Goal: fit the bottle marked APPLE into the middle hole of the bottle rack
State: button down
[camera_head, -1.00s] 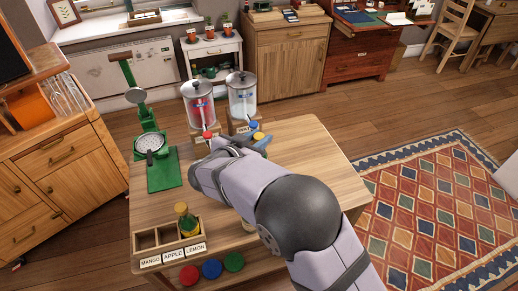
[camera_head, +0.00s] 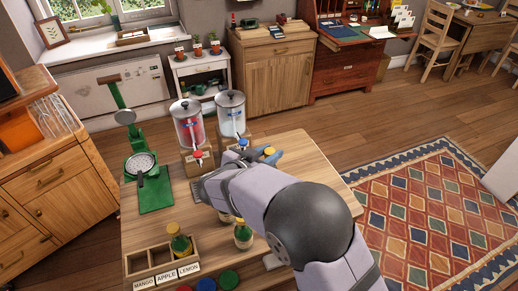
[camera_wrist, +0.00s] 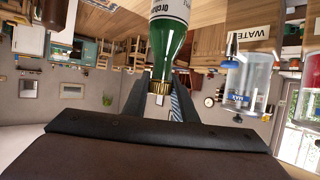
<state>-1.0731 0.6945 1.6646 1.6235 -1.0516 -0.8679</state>
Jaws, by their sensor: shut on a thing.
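My gripper (camera_head: 268,156) is shut on a bottle at its gold cap and neck, beyond the wrist at the right of the dispensers. The bottle rack (camera_head: 133,265) lies at the table's front left, with MANGO, APPLE and LEMON cards. A yellow-capped bottle (camera_head: 180,245) stands in its right hole, by LEMON. The middle and left holes look empty.
A green bottle (camera_head: 243,238) stands on the table beside my arm; another is mostly hidden behind my arm. Two dispensers, red (camera_head: 190,125) and clear (camera_head: 232,115), stand at the back. A green scale (camera_head: 150,185) is at left. Coloured discs (camera_head: 229,281) lie at the front.

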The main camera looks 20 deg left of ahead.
jog(key=shift+w+d+h, duration=0.15)
jog(key=shift+d, duration=0.35)
jog(key=shift+w+d+h, duration=0.15)
jog(key=shift+d, duration=0.3)
jog(key=shift+s+a+r+p, duration=0.55)
jog(key=shift+a+r+p, duration=0.1)
jog(key=shift+a+p, duration=0.2)
jog(key=s+a+r+n+y+p, duration=0.2)
jog(key=s+a+r+y+p, duration=0.2)
jog(key=s+a+r+p, duration=0.35)
jog(key=s+a+n+g+y, duration=0.1)
jog(key=s+a+n+y, duration=0.15)
jog(key=s+a, duration=0.65)
jog(key=s+a+n+y, duration=0.2)
jog(key=s+a+n, duration=0.15)
jog(key=s, duration=0.85)
jog(key=s+f, duration=0.4)
jog(key=shift+d+f+y+b, duration=0.3)
jog(key=shift+y, duration=0.05)
jog(key=shift+r+p, duration=0.1)
jog(key=shift+p, duration=0.35)
notch_tip(320, 180, down, 6)
jog(key=b, duration=0.3)
jog(key=shift+b, duration=0.3)
jog(key=shift+p, duration=0.7)
dwell(0.6)
